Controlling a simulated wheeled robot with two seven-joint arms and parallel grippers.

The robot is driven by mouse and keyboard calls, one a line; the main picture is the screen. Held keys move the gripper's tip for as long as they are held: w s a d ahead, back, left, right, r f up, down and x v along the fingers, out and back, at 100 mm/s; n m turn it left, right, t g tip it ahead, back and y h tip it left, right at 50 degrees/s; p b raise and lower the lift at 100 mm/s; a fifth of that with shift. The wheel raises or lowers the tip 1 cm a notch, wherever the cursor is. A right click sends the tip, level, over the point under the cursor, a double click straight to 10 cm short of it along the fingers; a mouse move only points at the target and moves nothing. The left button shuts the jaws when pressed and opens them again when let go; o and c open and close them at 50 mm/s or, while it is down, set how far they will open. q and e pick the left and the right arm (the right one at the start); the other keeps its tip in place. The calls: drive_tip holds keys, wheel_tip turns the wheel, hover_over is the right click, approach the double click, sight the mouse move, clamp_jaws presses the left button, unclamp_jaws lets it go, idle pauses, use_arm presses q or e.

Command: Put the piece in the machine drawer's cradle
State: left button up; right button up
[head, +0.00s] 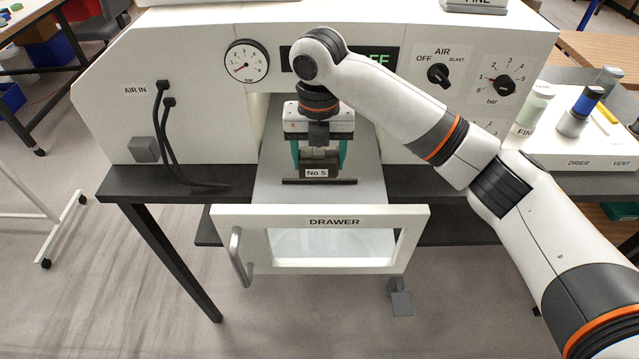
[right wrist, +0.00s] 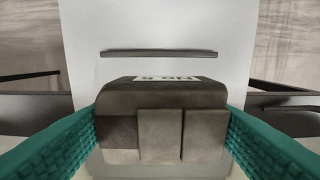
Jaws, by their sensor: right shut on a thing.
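The piece (head: 318,161) is a grey-brown block with a white "No 5" label. My right gripper (head: 319,153) is shut on it, with teal fingers on its two sides. In the right wrist view the piece (right wrist: 165,120) sits between the textured teal fingers, label at its far edge. The machine drawer (head: 412,221) is pulled out, with a white front, a window and a handle. The piece is over its grey top surface; I cannot tell if it touches. No cradle is clearly seen; the piece and gripper may hide it. My left gripper is not in view.
A thin dark bar (head: 320,181) lies on the grey surface just in front of the piece; it also shows in the right wrist view (right wrist: 158,53). The machine's white panel (head: 205,120) stands behind, with gauge and knobs. Black hoses (head: 170,140) are at left, bottles (head: 575,115) at right.

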sight(320, 174)
drive_tip(key=f, duration=0.1)
drive_tip(key=s+f+p, duration=0.1)
drive_tip(key=f, duration=0.1)
drive_tip(key=shift+d+f, duration=0.15)
drive_tip(key=shift+f, duration=0.05)
drive_tip(key=shift+w+f, duration=0.1)
drive_tip(key=shift+f, duration=0.2)
wheel_tip(320, 174, down, 3)
drive_tip(key=shift+w+f+p, duration=0.15)
drive_tip(key=shift+p, duration=0.45)
drive_tip(key=shift+f, duration=0.25)
drive_tip(key=o, duration=1.2)
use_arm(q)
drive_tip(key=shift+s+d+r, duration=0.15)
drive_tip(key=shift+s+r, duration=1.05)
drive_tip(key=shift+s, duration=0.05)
